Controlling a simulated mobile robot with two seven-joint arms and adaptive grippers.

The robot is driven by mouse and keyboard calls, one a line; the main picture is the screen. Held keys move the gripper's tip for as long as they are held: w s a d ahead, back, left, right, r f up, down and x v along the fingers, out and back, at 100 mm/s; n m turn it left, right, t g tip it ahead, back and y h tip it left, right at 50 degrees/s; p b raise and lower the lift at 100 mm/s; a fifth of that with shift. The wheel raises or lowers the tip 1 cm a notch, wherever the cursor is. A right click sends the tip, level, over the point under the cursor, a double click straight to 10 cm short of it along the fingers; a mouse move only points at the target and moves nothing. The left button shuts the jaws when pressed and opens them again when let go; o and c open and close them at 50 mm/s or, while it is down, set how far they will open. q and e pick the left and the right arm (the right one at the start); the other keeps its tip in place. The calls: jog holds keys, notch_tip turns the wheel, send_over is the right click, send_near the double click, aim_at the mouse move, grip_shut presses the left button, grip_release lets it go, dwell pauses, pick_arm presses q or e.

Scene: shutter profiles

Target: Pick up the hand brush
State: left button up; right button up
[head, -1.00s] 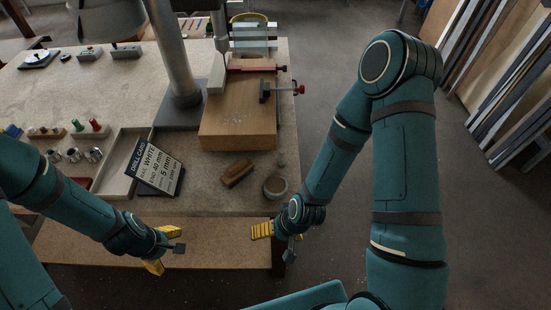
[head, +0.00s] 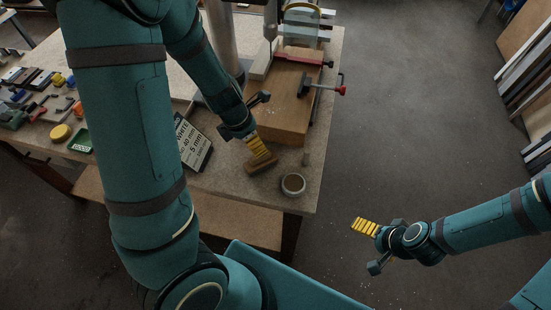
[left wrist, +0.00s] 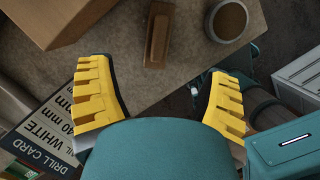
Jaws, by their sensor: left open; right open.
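The hand brush (head: 261,169) has a brown wooden body and lies on the workbench near its front edge, partly covered by a yellow finger in the head view. In the left wrist view the brush (left wrist: 158,36) lies beyond the fingertips, roughly centred between the two fingers. My left gripper (head: 264,130) is open and empty over the bench beside the brush; its yellow finger pads (left wrist: 160,68) are wide apart in the wrist view. My right gripper (head: 366,246) is open and empty, off the bench above the floor.
A round cup (head: 293,185) stands just right of the brush. Small tools lie at the bench's left. Floor right of the bench is clear.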

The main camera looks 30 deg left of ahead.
aim_at(262, 160)
pick_arm(q)
jog(key=b+x, duration=0.4)
jog(key=x, duration=0.3)
jog(key=shift+s+a+f, duration=0.1)
jog(key=shift+f, duration=0.25)
jog(key=b+x, duration=0.1)
jog(key=x, duration=0.1)
jog(key=b+x, duration=0.2)
jog(key=x, duration=0.1)
jog(key=shift+s+a, duration=0.15)
jog(key=shift+s, duration=0.1)
jog(key=shift+w+f, duration=0.2)
jog(key=shift+f, duration=0.25)
grip_shut()
